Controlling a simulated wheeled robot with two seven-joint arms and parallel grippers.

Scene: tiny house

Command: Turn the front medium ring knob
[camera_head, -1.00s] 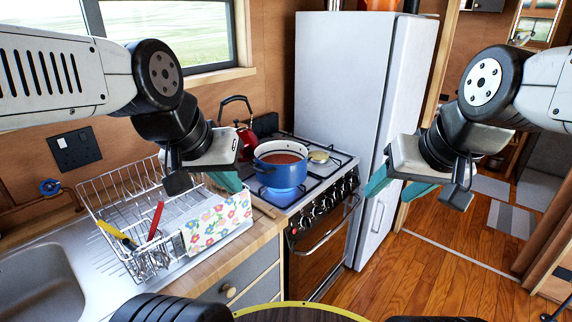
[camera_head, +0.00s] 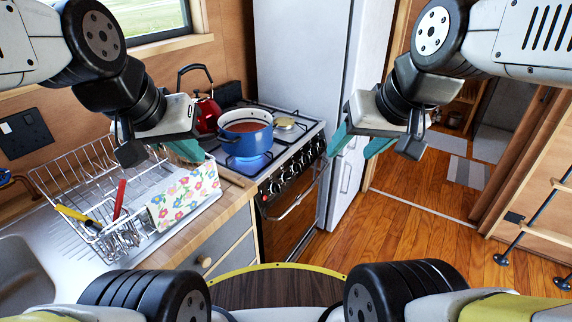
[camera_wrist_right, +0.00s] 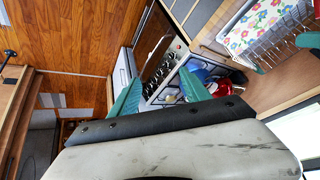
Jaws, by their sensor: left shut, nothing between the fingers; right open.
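The stove's front panel carries a row of dark round knobs (camera_head: 288,174), also seen in the right wrist view (camera_wrist_right: 164,66). I cannot tell which one is the front medium ring knob. A blue pot (camera_head: 246,140) with red-brown contents stands on a burner with a blue flame under it. My left gripper (camera_head: 185,150) is shut and empty, above the dish rack and left of the stove. My right gripper (camera_head: 352,146) is open and empty, appearing right of the knobs and apart from them. In the right wrist view its teal fingers (camera_wrist_right: 161,78) spread below the knob row.
A red kettle (camera_head: 204,108) stands at the stove's back left. A wire dish rack (camera_head: 78,172) with utensils and a flowered cloth (camera_head: 184,196) is on the counter. The oven handle (camera_head: 298,200) juts out below the knobs. Wooden floor (camera_head: 400,240) is open at the right.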

